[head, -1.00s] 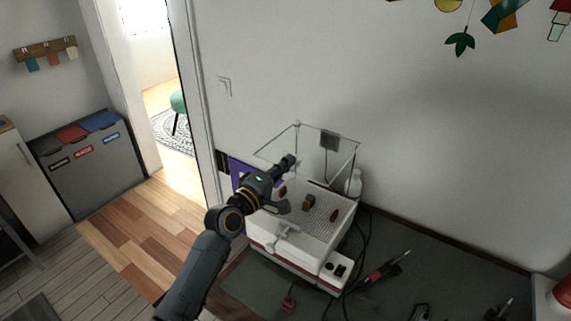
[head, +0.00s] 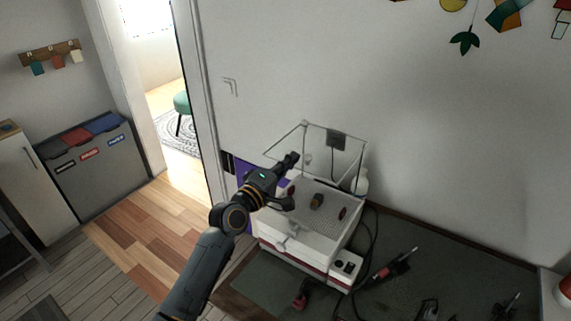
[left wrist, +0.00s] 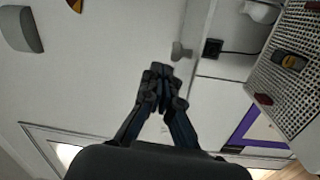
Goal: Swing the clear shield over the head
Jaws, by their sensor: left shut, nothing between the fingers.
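The clear shield (head: 288,136) stands raised and tilted back above the white grinder (head: 311,259); only its pale edges show clearly. The dark grinder head (head: 317,200) with a yellowish band stands uncovered on the perforated top. It also shows in the left wrist view (left wrist: 289,60). My left gripper (head: 291,158) is shut and empty, at the left side of the shield's frame. In the left wrist view its fingertips (left wrist: 160,72) are together, close to a small grey knob (left wrist: 180,52); I cannot tell whether they touch. My right gripper is not in view.
Dark red pieces (head: 342,213) lie on the perforated top. A white bottle (head: 361,181) stands behind the grinder. A soldering iron (head: 396,264) and cables lie on the dark mat (head: 430,262) at the right. The wall is close behind.

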